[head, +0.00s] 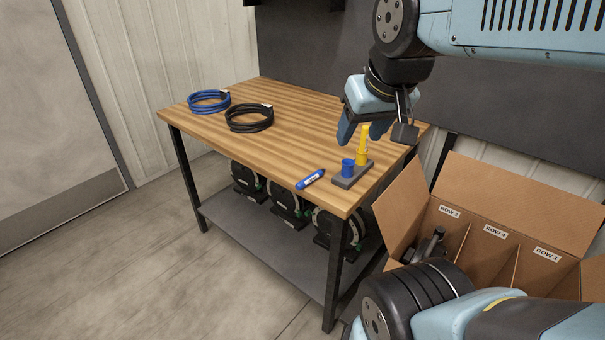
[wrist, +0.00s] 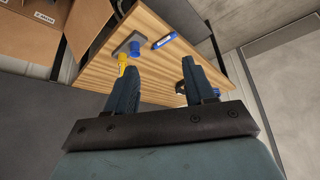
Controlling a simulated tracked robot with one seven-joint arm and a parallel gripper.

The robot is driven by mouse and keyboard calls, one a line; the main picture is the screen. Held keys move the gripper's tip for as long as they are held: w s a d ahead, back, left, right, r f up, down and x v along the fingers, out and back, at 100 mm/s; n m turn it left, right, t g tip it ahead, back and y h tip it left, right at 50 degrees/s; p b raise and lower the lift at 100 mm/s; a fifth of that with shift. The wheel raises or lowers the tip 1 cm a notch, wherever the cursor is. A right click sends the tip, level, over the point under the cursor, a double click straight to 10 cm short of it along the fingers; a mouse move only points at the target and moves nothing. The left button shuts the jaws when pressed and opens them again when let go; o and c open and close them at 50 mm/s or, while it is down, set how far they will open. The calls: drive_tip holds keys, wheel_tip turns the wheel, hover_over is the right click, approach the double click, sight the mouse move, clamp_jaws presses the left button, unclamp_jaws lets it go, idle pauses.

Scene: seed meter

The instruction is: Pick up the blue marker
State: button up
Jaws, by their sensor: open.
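The blue marker (head: 310,179) lies flat on the wooden table near its front edge, left of a small grey stand. In the wrist view the marker (wrist: 164,40) lies beyond the fingertips, apart from them. The grey stand (head: 345,183) has a blue cup (head: 348,167) and a yellow cup with a yellow marker (head: 363,138) upright in it. My gripper (head: 362,132) is open and empty above the table, up and to the right of the blue marker. Its two spread fingers (wrist: 158,67) also show in the wrist view, the left one close to the yellow marker in the picture.
A blue cable coil (head: 209,101) and a black cable coil (head: 249,118) lie on the table's left part. An open cardboard box (head: 505,200) with row labels stands at the right. Black round devices (head: 287,203) sit on the lower shelf. The table's middle is clear.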

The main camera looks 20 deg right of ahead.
drive_tip(key=shift+w, duration=0.1)
drive_tip(key=m+g, duration=0.6)
drive_tip(key=m, duration=0.6)
hover_over(312, 178)
drive_tip(key=a, duration=0.1)
wheel_tip(312, 178, down, 15)
wheel_tip(312, 178, down, 13)
drive_tip(key=shift+w+f, duration=0.15)
drive_tip(key=shift+f, duration=0.05)
clamp_jaws()
